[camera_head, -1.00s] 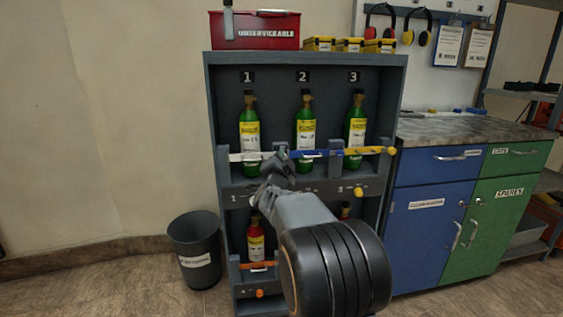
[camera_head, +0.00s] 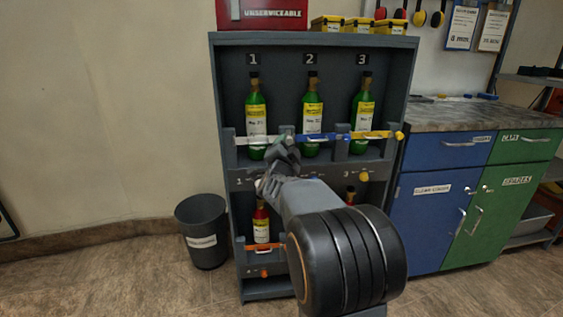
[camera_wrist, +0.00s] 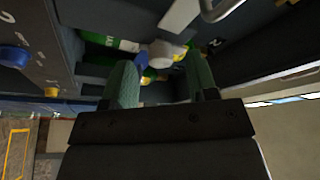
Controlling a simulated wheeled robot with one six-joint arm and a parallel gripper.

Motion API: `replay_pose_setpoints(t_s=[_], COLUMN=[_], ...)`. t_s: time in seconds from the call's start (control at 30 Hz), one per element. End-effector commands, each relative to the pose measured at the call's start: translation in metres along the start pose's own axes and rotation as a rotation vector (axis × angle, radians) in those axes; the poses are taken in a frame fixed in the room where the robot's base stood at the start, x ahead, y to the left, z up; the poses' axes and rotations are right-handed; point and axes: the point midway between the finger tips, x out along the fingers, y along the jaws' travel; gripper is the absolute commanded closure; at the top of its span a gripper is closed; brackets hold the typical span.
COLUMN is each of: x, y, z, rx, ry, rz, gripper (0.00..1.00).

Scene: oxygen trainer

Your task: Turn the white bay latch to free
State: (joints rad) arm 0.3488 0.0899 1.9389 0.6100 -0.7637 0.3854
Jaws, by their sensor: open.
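A white bar (camera_head: 246,140) crosses the front of bay 1, low across a green bottle (camera_head: 256,112). A pale knob (camera_head: 258,187) shows on the rail below it, close to the left of my gripper, partly covered by it. My gripper (camera_head: 281,148) is open in front of the rack, near the right end of the white bar. In the wrist view, its two green fingers are spread (camera_wrist: 160,62).
The rack (camera_head: 412,80) has a blue bar (camera_head: 335,137) at bay 2, a yellow bar (camera_head: 372,134) at bay 3 and a yellow knob (camera_head: 365,176) below. A bin (camera_head: 203,232) stands left, blue and green cabinets (camera_head: 430,222) right. Floor at front left is clear.

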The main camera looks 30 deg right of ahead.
Motion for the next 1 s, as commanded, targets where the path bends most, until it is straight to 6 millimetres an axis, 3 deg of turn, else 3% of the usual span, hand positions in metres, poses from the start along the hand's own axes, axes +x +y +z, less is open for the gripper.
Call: replay_pose_setpoints(t_s=[0.3,0.5,0.7,1.0], x=[-0.067,-0.098,-0.114,-0.118], y=[-0.003,-0.002,-0.001,-0.001], z=[0.000,0.000,0.001,0.001], rx=[0.001,0.001,0.000,0.000], ry=[-0.004,-0.003,-0.002,-0.001], rz=[-0.003,-0.003,-0.002,-0.002], gripper=[0.47,0.47,0.47,0.47])
